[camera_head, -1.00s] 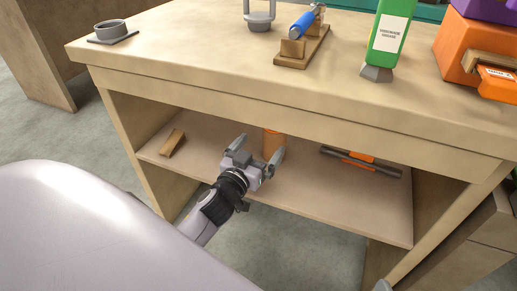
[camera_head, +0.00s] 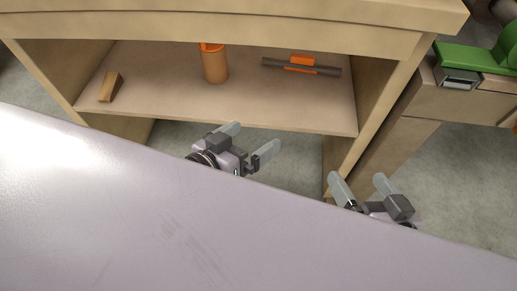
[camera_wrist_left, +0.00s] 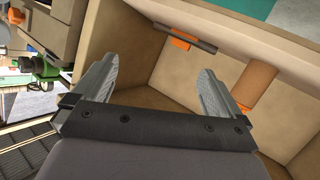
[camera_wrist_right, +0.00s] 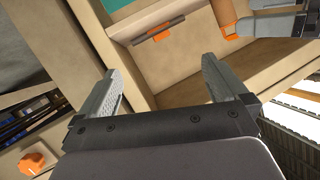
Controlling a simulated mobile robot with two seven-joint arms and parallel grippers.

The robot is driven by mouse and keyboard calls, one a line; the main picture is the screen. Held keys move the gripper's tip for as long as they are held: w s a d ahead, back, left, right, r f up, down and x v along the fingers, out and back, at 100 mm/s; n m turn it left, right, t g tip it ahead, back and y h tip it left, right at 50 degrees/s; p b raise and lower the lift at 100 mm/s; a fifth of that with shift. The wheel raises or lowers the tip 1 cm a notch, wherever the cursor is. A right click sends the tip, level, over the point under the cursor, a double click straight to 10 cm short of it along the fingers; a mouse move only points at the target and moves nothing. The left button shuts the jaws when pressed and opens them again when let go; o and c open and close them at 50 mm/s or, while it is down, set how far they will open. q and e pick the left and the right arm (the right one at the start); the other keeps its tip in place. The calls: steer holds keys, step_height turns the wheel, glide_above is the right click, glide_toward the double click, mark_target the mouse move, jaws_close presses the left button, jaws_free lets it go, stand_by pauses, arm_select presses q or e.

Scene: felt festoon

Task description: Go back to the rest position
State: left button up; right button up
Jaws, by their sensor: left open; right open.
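My left gripper (camera_head: 249,146) is open and empty in the head view, in front of the shelf's front edge and clear of it. My right gripper (camera_head: 361,184) is open and empty, further right, in front of the workbench's right leg. The left wrist view shows the left fingers (camera_wrist_left: 157,85) apart with nothing between them. The right wrist view shows the right fingers (camera_wrist_right: 165,88) apart, also empty. Part of my left gripper shows at the top right of the right wrist view. My own pale body hides the lower part of the head view.
The workbench's lower shelf (camera_head: 150,75) holds a wooden block (camera_head: 110,87), an orange-brown cylinder (camera_head: 214,66) and a dark bar with an orange middle (camera_head: 301,66). A side cabinet (camera_head: 440,100) with a green tool (camera_head: 480,62) stands at right. Grey floor lies between my grippers and the shelf.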

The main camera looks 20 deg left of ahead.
arm_select(q)
steer(key=s+d+h, duration=0.1)
steer(key=s+d+r+m+g+h, duration=0.1)
steer(key=s+d, duration=0.1)
steer(key=shift+s+d, duration=0.15)
steer(key=shift+d, duration=0.1)
arm_select(e)
steer(key=shift+r, duration=0.15)
steer(key=shift+w, duration=0.1)
